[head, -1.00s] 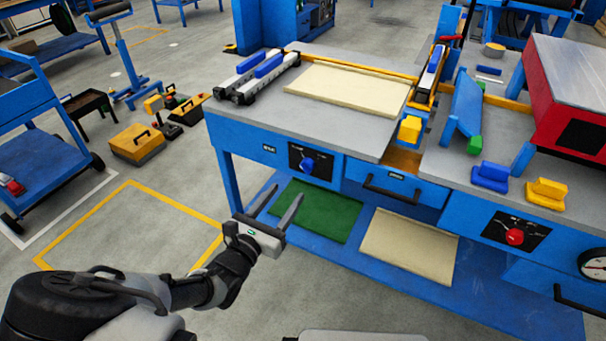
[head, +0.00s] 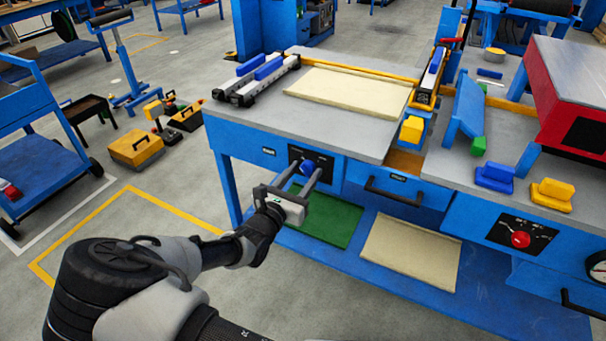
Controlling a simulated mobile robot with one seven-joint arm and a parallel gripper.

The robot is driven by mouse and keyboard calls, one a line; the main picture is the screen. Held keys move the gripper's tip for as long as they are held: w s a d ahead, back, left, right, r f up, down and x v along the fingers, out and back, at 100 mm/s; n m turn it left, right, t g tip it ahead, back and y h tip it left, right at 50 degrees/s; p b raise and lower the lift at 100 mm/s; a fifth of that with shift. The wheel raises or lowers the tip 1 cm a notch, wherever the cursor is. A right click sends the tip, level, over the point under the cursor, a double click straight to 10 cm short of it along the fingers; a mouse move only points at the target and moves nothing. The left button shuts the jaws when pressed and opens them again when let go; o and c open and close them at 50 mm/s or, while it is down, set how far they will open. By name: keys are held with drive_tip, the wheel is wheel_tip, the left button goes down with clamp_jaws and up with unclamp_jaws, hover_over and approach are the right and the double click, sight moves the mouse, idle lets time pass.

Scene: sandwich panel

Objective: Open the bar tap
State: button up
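A blue knob (head: 307,167) sits on a black panel (head: 325,159) on the front of the blue workbench. I take it to be the bar tap, but the label beside it is too small to read. My gripper (head: 306,170) is in front of this panel with its two fingers spread and pointing at it. In the picture the knob shows between the fingertips. I cannot tell whether the fingers touch it. The fingers hide part of the panel. A second knob, red (head: 521,239), sits on another black panel at the right.
A drawer with a black handle (head: 393,192) is right of the blue knob. The lower shelf below holds a green sheet (head: 330,220) and a cream sheet (head: 410,250). A cream panel (head: 345,93) lies on the grey top.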

drive_tip(key=c, duration=0.8)
drive_tip(key=shift+m, duration=0.3)
drive_tip(key=m+p, duration=0.2)
drive_tip(key=m, duration=0.1)
drive_tip(key=shift+r, duration=0.15)
drive_tip(key=m+p, duration=0.1)
drive_tip(key=m, duration=0.3)
drive_tip(key=shift+p, duration=0.35)
drive_tip(key=m, duration=0.5)
drive_tip(key=shift+f, duration=0.2)
drive_tip(key=m, duration=0.5)
drive_tip(key=shift+b, duration=0.4)
drive_tip(key=shift+m, duration=0.3)
drive_tip(key=o, duration=1.1)
drive_tip(key=shift+c, duration=0.2)
